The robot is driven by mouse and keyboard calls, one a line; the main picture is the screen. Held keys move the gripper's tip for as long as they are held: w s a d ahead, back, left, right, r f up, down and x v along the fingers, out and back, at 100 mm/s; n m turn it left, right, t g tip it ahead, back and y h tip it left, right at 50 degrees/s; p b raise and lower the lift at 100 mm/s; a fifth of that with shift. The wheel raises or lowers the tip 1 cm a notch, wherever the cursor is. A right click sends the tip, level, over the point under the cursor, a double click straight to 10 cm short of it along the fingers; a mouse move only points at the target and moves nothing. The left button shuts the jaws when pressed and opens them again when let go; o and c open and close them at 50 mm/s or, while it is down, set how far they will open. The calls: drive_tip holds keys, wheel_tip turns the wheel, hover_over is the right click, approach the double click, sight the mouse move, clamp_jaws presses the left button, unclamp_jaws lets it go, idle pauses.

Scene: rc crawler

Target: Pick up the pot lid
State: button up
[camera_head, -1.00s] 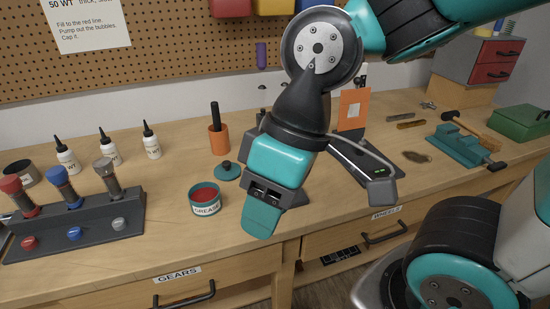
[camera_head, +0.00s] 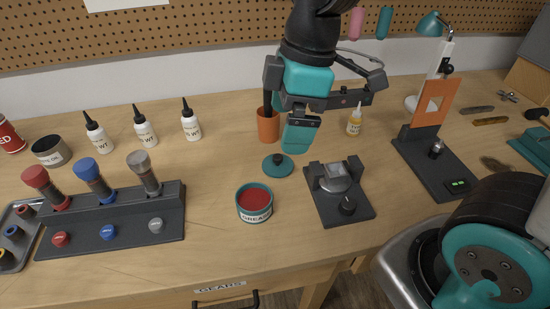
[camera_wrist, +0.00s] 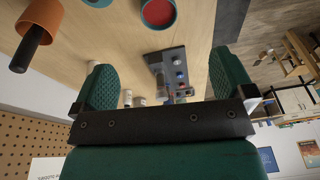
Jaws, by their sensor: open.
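The pot lid (camera_head: 278,165) is a small teal disc with a dark knob, lying on the bench just behind the open grease pot (camera_head: 254,203). The pot is teal with red grease inside and a "GREASE" label. My gripper (camera_head: 301,132) is above and slightly right of the lid, with a teal finger pointing down; it is apart from the lid. In the wrist view my two green-padded fingers (camera_wrist: 159,88) are spread wide with nothing between them. The lid's edge (camera_wrist: 98,2) shows at the top of the wrist view, beside the grease pot (camera_wrist: 158,13).
An orange cup (camera_head: 268,126) with a dark handle stands behind the lid. A dark fixture (camera_head: 338,192) is right of the pot, and a rack of colored-top shocks (camera_head: 115,225) is at left.

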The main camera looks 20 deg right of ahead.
sight(277, 157)
drive_tip(key=w+d+f+n+h+p, duration=0.1)
drive_tip(key=w+d+f+n+h, duration=0.15)
drive_tip(key=w+n, duration=0.75)
drive_tip(key=f, duration=0.6)
drive_tip(key=f+p, duration=0.1)
drive_tip(key=f, duration=0.5)
drive_tip(key=shift+w+d, duration=0.2)
drive_tip(key=shift+a+f+p, duration=0.15)
drive_tip(key=shift+f+p, duration=0.85)
drive_tip(key=shift+f, duration=1.7)
drive_tip(key=c, duration=0.8)
